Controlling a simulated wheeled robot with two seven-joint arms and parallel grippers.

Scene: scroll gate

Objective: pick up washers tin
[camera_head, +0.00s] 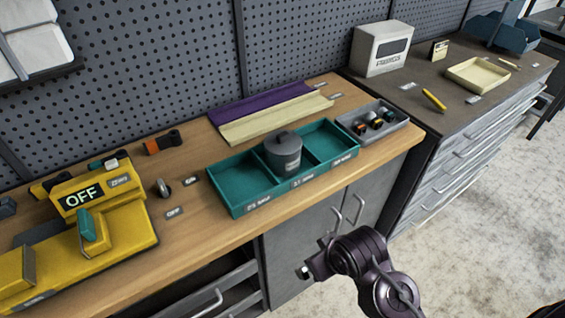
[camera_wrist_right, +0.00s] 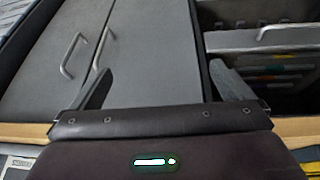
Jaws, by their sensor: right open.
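A grey lidded tin (camera_head: 283,150) stands upright in the middle compartment of the teal tray (camera_head: 251,208) on the wooden bench. Its front label is too small to read surely. My right gripper (camera_head: 306,270) is in front of the bench, below and apart from the tin. In the right wrist view the right gripper (camera_wrist_right: 160,68) has its fingers spread with nothing between them, facing the grey cabinet doors (camera_wrist_right: 150,50). The tin does not show in that view. My left gripper is out of view.
The tray's side compartments look empty. A grey box with small bottles (camera_head: 372,122) touches or nearly touches the tray's right end. Purple (camera_head: 255,100) and cream strips (camera_head: 275,118) lie behind. A yellow machine marked OFF (camera_head: 110,230) stands left. The bench's front edge lies between gripper and tray.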

